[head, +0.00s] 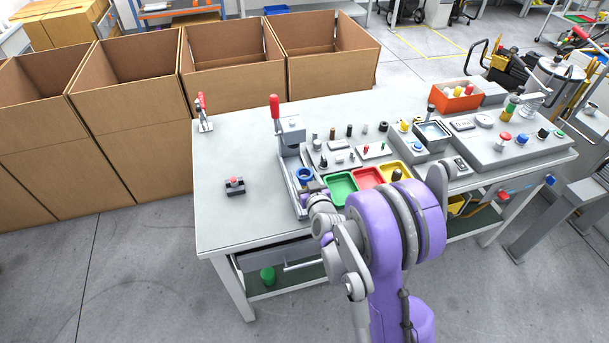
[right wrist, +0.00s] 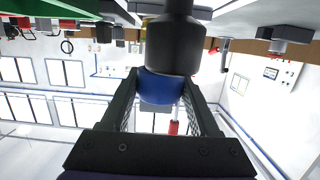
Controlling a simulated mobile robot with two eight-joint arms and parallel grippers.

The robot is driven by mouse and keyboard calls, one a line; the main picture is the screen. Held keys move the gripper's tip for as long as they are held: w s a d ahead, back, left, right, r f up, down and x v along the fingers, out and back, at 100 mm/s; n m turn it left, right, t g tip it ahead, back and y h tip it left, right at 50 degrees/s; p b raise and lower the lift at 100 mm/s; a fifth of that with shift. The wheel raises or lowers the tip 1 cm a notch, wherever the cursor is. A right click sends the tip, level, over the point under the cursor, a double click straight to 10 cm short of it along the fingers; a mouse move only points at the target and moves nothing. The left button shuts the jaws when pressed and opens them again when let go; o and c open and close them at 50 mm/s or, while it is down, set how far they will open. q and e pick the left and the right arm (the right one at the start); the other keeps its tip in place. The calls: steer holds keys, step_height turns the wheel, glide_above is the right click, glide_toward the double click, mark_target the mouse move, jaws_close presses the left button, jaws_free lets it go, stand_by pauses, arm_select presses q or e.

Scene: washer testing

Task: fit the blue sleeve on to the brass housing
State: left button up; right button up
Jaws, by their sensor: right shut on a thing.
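The blue sleeve (right wrist: 160,87) shows in the right wrist view between the two dark fingers of my right gripper (right wrist: 162,80), which is shut on it. A dark grey cylinder (right wrist: 177,42) stands against the sleeve at the top of that view and covers part of it; I cannot tell whether they touch. In the head view a blue ring (head: 304,174) shows at the base of the lever press (head: 291,133), close to my right wrist. My right fingertips are mostly hidden there. I cannot make out the brass housing. My left gripper is not in view.
The grey bench (head: 235,145) holds green (head: 341,188), red (head: 368,177) and yellow trays right of the press. Small parts and test panels fill its back and right. Cardboard boxes (head: 130,115) stand behind.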

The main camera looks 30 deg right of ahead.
mark_target(304, 183)
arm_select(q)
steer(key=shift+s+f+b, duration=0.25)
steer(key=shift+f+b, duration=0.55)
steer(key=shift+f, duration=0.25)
arm_select(e)
steer(key=shift+f, duration=1.5)
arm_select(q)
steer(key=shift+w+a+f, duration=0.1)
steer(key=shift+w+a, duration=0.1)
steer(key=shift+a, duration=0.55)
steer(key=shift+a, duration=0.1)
arm_select(e)
steer(key=o, duration=1.4)
steer(key=shift+o, duration=0.2)
steer(key=shift+s+a, duration=0.1)
steer(key=v, duration=1)
steer(key=shift+s+a+r, duration=0.15)
steer(key=shift+s, duration=0.15)
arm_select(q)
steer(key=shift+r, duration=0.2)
